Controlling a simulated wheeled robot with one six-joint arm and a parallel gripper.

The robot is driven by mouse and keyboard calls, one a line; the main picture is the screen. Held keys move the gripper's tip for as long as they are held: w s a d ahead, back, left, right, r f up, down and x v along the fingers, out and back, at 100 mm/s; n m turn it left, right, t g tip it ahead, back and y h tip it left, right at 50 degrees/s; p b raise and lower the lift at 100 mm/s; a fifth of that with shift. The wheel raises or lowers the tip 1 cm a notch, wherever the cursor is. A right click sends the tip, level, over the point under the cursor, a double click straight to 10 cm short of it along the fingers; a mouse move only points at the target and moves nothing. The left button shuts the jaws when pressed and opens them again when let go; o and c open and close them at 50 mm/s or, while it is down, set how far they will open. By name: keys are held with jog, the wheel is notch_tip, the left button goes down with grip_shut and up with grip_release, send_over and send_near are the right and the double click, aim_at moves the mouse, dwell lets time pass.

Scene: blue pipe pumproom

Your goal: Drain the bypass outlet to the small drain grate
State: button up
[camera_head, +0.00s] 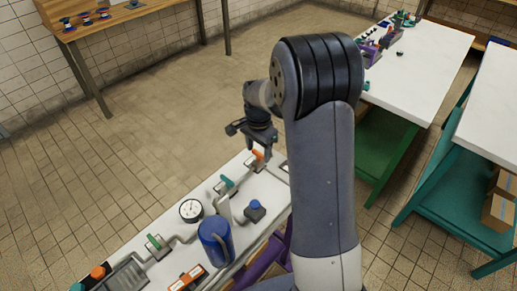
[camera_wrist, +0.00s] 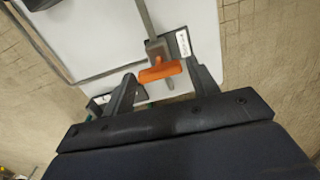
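My gripper (camera_head: 257,138) is open above the far end of the white pipe bench (camera_head: 262,203). An orange T-shaped valve handle (camera_head: 258,155) sits just below it. In the wrist view the orange handle (camera_wrist: 160,72) appears between the two spread fingers (camera_wrist: 160,76), with a gap on each side; I cannot tell its depth between them. A grey pipe (camera_wrist: 147,20) runs to this valve. A small label plate (camera_wrist: 183,43) beside it is unreadable. Other valves have a teal handle (camera_head: 226,182) and a green handle (camera_head: 153,242). A dark ribbed grate-like piece (camera_head: 128,276) lies at the near left.
A round gauge (camera_head: 191,210), a blue jug (camera_head: 214,243) and a small dark bottle (camera_head: 255,210) stand on the bench near the pipes. An orange knob (camera_head: 98,272) is at lower left. White-topped tables (camera_head: 425,75) stand at right. The tiled floor (camera_head: 150,120) at left is clear.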

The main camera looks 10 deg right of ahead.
aim_at(259, 152)
jog(key=shift+o, duration=1.2)
jog(key=shift+r, duration=0.1)
notch_tip(259, 152, up, 11)
jog(key=shift+f, duration=0.2)
notch_tip(259, 152, down, 11)
jog(key=shift+r, duration=0.1)
